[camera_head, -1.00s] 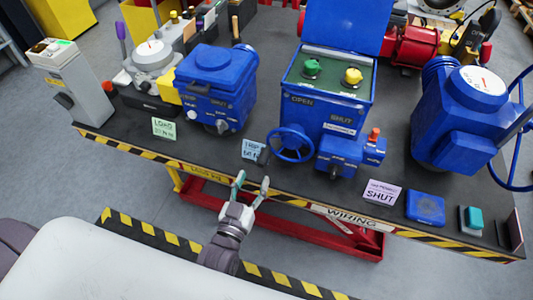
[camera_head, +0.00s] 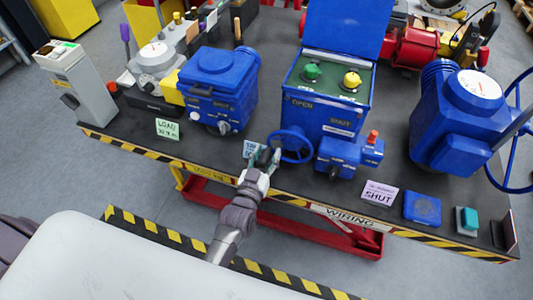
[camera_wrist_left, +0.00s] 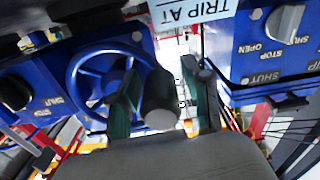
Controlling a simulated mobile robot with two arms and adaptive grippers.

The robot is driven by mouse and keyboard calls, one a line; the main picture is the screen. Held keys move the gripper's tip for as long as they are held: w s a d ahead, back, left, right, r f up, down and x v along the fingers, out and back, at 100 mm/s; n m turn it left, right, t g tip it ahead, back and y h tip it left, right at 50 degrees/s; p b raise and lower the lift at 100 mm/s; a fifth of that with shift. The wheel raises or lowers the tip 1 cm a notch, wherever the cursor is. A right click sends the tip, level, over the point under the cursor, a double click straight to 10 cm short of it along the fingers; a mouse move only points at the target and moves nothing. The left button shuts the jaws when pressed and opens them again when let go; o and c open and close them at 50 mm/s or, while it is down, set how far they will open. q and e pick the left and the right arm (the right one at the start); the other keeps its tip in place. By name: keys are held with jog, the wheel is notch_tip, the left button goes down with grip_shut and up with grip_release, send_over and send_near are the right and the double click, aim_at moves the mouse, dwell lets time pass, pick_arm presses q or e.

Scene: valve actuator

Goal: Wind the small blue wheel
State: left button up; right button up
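The small blue wheel (camera_head: 292,144) is on the front of the blue OPEN/SHUT cabinet (camera_head: 325,108), left of a small blue box with a red knob (camera_head: 350,154). My left gripper (camera_head: 264,157) is at the wheel's left side, with its green-padded fingers apart. In the left wrist view, the wheel (camera_wrist_left: 73,85) lies left of the fingers, and its grey cylindrical handle (camera_wrist_left: 160,98) sits between them. A gap shows between the handle and the right finger; contact with the left finger is unclear. My right gripper is not in view.
A small light-blue card (camera_head: 250,148) is partly behind my left gripper. A blue actuator (camera_head: 217,85) stands to the left, and a larger one (camera_head: 460,115) to the right. A SHUT card (camera_head: 379,193) and blue block (camera_head: 422,208) lie along the front edge.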

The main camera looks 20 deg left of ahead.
pick_arm(q)
grip_shut()
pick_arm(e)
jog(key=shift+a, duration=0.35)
pick_arm(q)
jog(key=shift+f, duration=0.1)
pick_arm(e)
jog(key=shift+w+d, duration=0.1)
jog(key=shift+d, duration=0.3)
pick_arm(q)
jog(key=shift+s, duration=0.1)
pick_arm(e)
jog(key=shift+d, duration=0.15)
